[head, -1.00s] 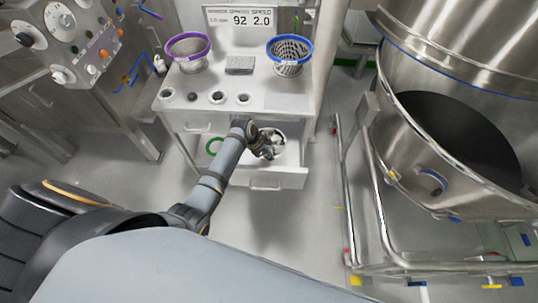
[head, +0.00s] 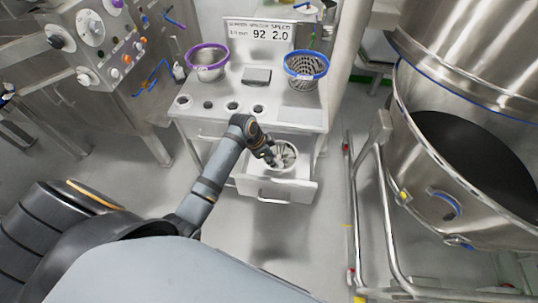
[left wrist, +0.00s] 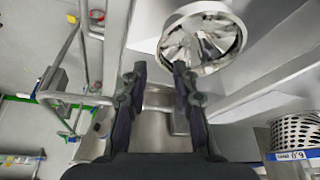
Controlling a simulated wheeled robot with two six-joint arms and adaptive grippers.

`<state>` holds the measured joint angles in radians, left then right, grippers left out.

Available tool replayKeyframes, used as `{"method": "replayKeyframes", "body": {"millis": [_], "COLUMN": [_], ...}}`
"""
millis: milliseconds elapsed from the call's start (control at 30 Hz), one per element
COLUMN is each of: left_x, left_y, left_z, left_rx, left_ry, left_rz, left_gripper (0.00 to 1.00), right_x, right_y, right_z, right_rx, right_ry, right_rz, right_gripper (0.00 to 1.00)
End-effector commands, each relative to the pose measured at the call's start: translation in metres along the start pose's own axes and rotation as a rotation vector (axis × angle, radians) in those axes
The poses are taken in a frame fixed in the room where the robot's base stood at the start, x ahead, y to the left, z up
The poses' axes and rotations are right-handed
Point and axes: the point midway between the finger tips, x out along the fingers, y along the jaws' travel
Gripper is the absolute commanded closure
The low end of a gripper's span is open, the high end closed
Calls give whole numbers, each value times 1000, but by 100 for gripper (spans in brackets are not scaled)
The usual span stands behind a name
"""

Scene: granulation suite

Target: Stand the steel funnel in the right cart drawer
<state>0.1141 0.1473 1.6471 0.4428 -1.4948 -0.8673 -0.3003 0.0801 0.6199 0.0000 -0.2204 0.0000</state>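The steel funnel (head: 287,153) sits in the open right drawer (head: 275,190) of the cart, wide round mouth facing up. It also shows in the left wrist view (left wrist: 222,32), with a bright rim and shiny, streaked inside. My left gripper (head: 272,160) is at the left edge of the funnel in the head view. In the left wrist view its two fingers (left wrist: 158,72) are spread with a clear gap and nothing between them. The right fingertip overlaps the near side of the rim; I cannot tell whether it touches. The funnel's lower part is hidden. My right gripper is out of view.
The cart top (head: 292,117) carries a purple-rimmed bowl (head: 208,66), a blue-rimmed basket (head: 304,75), a grey block (head: 257,75) and a sign (head: 258,33). A large steel vessel (head: 440,190) on a tube frame stands at right. Floor before the drawer is clear.

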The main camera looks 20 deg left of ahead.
Motion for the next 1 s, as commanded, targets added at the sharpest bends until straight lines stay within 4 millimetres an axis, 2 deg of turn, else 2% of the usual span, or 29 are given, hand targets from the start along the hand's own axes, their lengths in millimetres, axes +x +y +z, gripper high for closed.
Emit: {"method": "replayKeyframes", "body": {"millis": [100, 233, 800, 867, 1000], "left_x": [-21, -34, -38, -37, -39], "left_y": [-1, 0, 1, 5, 35], "left_z": [0, 0, 0, 4, 32], "left_rx": [1, 1, -1, -15, -148], "left_ry": [0, 0, 0, -7, -56], "left_rz": [-2, 0, 1, -3, -57], "left_gripper": [72, 72, 72, 72, 72], "right_x": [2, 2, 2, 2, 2], "right_y": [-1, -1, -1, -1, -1], "right_z": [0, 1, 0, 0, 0], "right_rx": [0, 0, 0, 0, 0], "right_ry": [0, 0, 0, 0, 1], "right_rz": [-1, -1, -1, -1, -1], "right_gripper": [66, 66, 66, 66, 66]}}
